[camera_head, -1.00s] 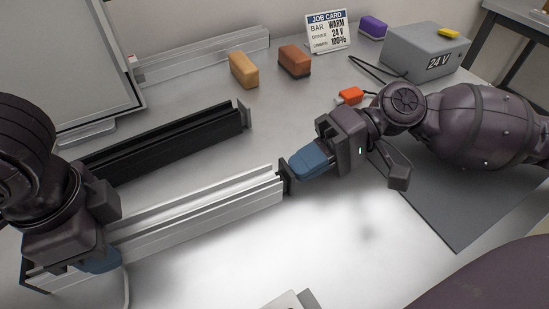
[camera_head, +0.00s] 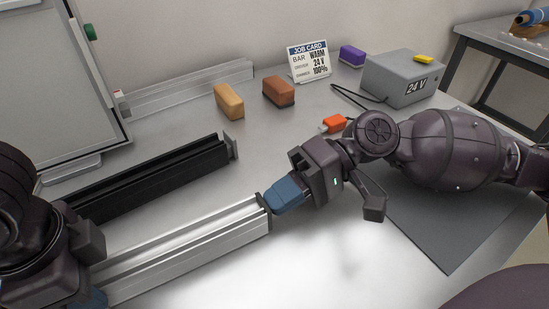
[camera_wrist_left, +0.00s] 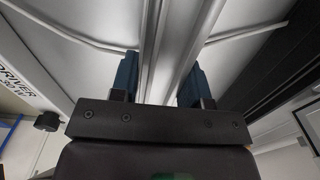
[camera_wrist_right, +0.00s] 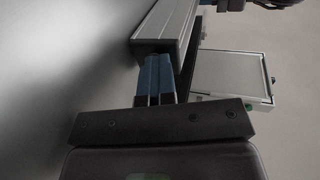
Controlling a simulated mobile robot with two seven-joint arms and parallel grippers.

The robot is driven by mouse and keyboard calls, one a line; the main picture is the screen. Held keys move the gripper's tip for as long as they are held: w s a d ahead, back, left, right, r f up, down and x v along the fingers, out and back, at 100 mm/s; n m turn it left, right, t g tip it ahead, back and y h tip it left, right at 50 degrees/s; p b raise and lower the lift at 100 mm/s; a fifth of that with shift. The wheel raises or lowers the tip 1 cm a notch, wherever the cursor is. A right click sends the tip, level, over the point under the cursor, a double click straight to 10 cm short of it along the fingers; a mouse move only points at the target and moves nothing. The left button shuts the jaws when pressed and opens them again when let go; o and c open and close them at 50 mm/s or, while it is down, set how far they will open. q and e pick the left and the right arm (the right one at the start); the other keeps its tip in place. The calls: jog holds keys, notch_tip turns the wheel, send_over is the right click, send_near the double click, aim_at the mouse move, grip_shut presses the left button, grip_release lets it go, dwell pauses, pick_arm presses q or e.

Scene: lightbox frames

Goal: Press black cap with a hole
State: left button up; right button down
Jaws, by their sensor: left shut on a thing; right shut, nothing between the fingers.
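A silver channel bar (camera_head: 185,250) lies along the front of the table, and it also shows in the left wrist view (camera_wrist_left: 165,40). A thin black cap (camera_head: 266,203) sits at its right end; its hole cannot be made out. My right gripper (camera_head: 279,196) is shut and empty, its blue fingertips against the cap's outer face. In the right wrist view its fingers (camera_wrist_right: 155,78) meet the dark bar end (camera_wrist_right: 153,47). My left gripper (camera_wrist_left: 162,78) is shut on the silver bar, one blue finger on each side; in the head view it is mostly cut off at lower left.
A black channel bar (camera_head: 150,180) with an end plate lies behind. A tan block (camera_head: 229,101), a brown block (camera_head: 278,92), a job card (camera_head: 309,63), an orange connector (camera_head: 333,124) and a grey 24 V box (camera_head: 400,78) stand farther back. The front middle is clear.

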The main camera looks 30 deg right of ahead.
pick_arm(q)
jog(key=shift+a+f, duration=0.1)
jog(key=shift+f, duration=0.1)
pick_arm(e)
jog(key=shift+d, duration=0.3)
jog(key=shift+v, duration=3.55)
jog(key=shift+s, duration=0.15)
pick_arm(q)
jog(key=o, duration=1.1)
jog(key=shift+o, duration=0.2)
jog(key=shift+r, duration=0.1)
